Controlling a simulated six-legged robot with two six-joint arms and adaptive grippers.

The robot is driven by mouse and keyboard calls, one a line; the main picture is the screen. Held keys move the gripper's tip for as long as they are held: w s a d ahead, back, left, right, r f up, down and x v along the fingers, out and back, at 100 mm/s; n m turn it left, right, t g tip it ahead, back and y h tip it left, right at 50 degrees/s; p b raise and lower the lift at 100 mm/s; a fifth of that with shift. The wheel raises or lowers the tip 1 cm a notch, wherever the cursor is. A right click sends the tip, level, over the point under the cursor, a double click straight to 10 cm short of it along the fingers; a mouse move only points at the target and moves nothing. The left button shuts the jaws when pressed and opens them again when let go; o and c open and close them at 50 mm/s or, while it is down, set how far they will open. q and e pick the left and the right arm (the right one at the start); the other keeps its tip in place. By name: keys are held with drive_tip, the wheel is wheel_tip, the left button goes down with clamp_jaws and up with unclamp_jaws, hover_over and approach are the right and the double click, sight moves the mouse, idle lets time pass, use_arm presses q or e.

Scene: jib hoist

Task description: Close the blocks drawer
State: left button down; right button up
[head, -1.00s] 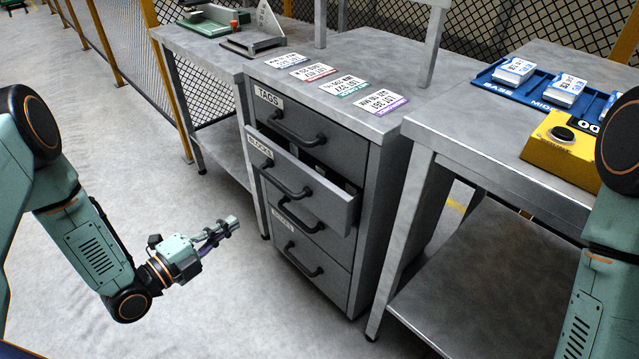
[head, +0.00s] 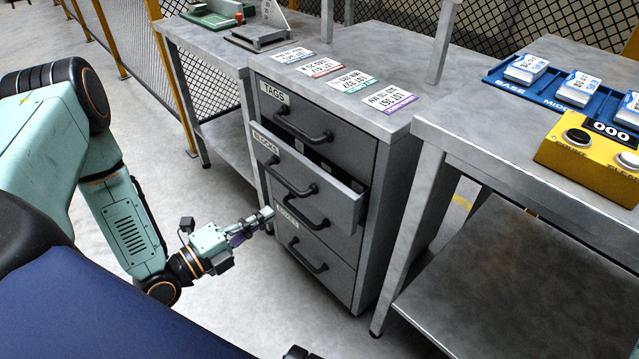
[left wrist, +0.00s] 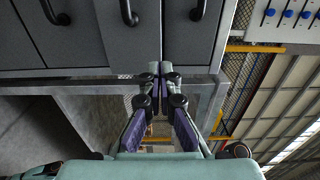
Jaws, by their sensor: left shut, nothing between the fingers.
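The blocks drawer (head: 330,194) is the second drawer of the grey cabinet and stands partly pulled out, with a dark gap above its front. Its black handle (head: 284,179) faces me. My left gripper (head: 268,214) is shut and empty, low in front of the cabinet near its left edge and below the blocks handle. In the left wrist view the shut fingertips (left wrist: 160,72) appear against grey drawer fronts seen sideways. I cannot tell whether they touch a front. My right gripper is not in view.
The tags drawer (head: 314,123) above and the lower drawer (head: 318,262) look shut. Lot cards lie on the cabinet top (head: 345,60). A bench (head: 525,140) at right carries a blue tray (head: 550,92) and a yellow button box (head: 592,165). Open floor lies left of the cabinet.

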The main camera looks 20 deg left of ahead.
sight(323, 179)
use_arm(q)
drive_tip(key=b+x, duration=0.6)
drive_tip(key=x, duration=0.7)
drive_tip(key=shift+w+f, duration=0.1)
drive_tip(key=shift+w, duration=0.35)
drive_tip(key=shift+w+d, duration=0.2)
drive_tip(key=shift+w, duration=0.35)
drive_tip(key=shift+x, duration=0.85)
drive_tip(key=shift+s, duration=0.1)
drive_tip(key=shift+a, duration=0.1)
